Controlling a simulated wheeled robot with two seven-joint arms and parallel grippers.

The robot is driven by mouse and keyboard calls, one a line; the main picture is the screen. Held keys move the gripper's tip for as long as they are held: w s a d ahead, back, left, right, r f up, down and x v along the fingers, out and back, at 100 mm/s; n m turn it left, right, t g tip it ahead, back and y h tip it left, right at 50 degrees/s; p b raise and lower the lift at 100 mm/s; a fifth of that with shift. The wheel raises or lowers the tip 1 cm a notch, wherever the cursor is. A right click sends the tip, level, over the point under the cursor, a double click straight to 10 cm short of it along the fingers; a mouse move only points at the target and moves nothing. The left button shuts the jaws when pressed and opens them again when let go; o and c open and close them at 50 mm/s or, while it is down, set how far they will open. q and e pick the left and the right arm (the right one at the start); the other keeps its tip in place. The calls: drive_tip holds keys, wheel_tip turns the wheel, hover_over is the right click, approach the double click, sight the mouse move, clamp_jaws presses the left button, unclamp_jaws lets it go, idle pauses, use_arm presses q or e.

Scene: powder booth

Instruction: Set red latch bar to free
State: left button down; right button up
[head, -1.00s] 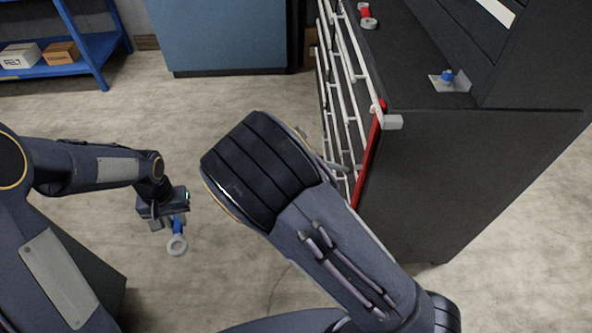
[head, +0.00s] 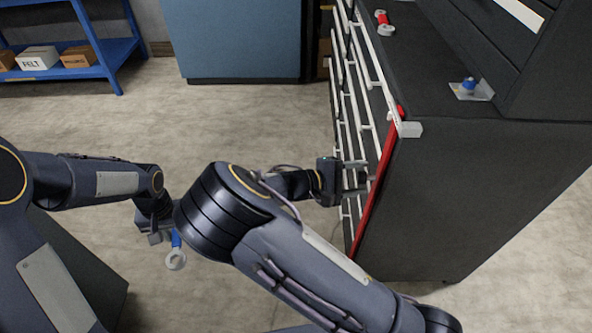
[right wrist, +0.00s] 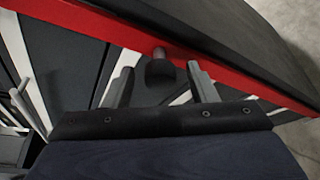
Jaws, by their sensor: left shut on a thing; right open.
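The red latch bar (head: 374,190) runs up the near front edge of a dark drawer cabinet. In the right wrist view the red bar (right wrist: 225,77) crosses slantwise, and a dark round peg (right wrist: 160,70) stands out from it. My right gripper (head: 364,178) is at the bar, its two fingers (right wrist: 160,76) open on either side of the peg, with gaps visible. My left gripper (head: 167,234) is low at the left, away from the cabinet, shut on a blue tag with a pale ring (head: 176,258).
The dark cabinet (head: 470,190) fills the right, with white rails (head: 350,110) along its drawer fronts. On its top lie a red-and-white ringed item (head: 384,22) and a blue knob on a plate (head: 469,85). A blue shelf (head: 75,65) with boxes stands far left. Open floor lies between.

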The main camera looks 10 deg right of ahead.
drive_tip(key=shift+d+f, duration=0.15)
drive_tip(key=shift+d, duration=0.5)
clamp_jaws()
